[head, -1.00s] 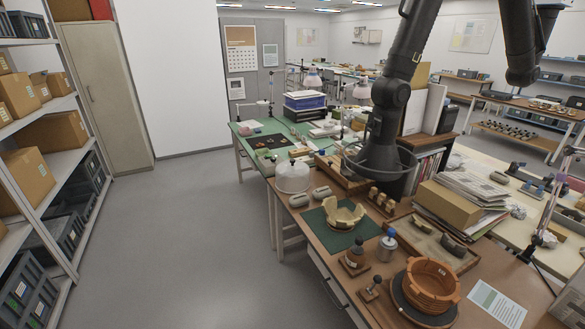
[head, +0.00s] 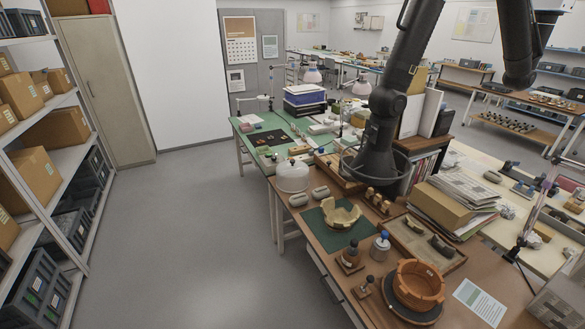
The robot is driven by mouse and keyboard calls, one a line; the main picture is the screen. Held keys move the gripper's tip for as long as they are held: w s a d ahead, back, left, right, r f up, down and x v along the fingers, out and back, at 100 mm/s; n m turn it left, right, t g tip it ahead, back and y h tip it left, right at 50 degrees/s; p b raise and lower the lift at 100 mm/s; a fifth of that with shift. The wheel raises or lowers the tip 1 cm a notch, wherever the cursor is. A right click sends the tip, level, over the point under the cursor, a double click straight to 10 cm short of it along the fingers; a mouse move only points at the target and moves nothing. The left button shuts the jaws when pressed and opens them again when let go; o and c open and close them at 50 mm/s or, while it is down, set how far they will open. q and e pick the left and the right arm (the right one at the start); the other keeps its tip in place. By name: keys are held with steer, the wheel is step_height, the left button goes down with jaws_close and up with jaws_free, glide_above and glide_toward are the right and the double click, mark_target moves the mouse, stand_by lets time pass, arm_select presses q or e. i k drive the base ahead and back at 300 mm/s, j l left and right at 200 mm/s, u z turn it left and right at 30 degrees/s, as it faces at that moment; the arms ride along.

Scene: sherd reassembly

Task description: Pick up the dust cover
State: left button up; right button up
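Neither my left nor my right gripper is in view.
A black jointed arm with a clear hood (head: 378,150) hangs over the table, right of the cover. Grey rounded pieces (head: 299,200), a green mat (head: 320,236) with a cream sherd vessel (head: 341,212), and an orange bowl (head: 417,283) are nearby. The floor at left is clear.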

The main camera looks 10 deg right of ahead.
mark_target(291, 176)
steer(key=i+j+z, duration=0.15)
steer(key=j, duration=0.35)
steer(key=i+j+z, duration=0.2)
steer(key=i+j, duration=0.15)
steer(key=j, duration=0.2)
steer(key=i+j+z, duration=0.15)
steer(key=j, duration=0.4)
steer(key=i+j+z, duration=0.2)
steer(key=j, duration=0.35)
steer(key=i+j+z, duration=0.15)
steer(key=j, duration=0.45)
steer(key=j+z, duration=0.2)
steer(key=j, duration=0.45)
steer(key=i+j+z, duration=0.15)
steer(key=j, duration=0.45)
